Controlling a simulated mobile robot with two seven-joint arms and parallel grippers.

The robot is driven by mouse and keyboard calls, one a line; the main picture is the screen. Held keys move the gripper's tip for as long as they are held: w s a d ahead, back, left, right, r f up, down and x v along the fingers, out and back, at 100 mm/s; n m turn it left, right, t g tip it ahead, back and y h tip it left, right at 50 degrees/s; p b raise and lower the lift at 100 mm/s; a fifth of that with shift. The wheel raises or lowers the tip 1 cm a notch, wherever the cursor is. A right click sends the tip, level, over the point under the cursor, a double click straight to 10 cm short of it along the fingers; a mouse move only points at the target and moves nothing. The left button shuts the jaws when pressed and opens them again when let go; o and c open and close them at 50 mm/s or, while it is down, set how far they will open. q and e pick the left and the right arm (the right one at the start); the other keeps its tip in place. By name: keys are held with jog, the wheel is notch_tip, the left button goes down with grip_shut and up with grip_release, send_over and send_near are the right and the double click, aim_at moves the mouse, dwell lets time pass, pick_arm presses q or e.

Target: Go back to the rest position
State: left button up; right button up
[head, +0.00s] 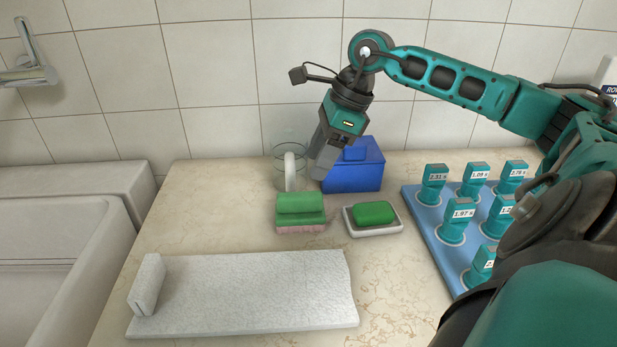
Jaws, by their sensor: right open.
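My right gripper (322,158) hangs pointing down over the back of the counter, in front of the tiled wall. It is open, and I see nothing held in it. It is close to a glass (281,160) with a white object in it and overlaps the left edge of a blue box (362,172) in the view. Whether it touches either one, I cannot tell. My right arm comes in from the right and bends down at the wrist. My left gripper is not in the view.
Sponges (300,208) and a green soap in a white dish (382,231) lie in front of the gripper. A blue board (430,229) with several teal items stands right. A pale mat (255,293) lies at the front. A basin (110,180) is left.

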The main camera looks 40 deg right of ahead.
jog(key=shift+v, duration=1.1)
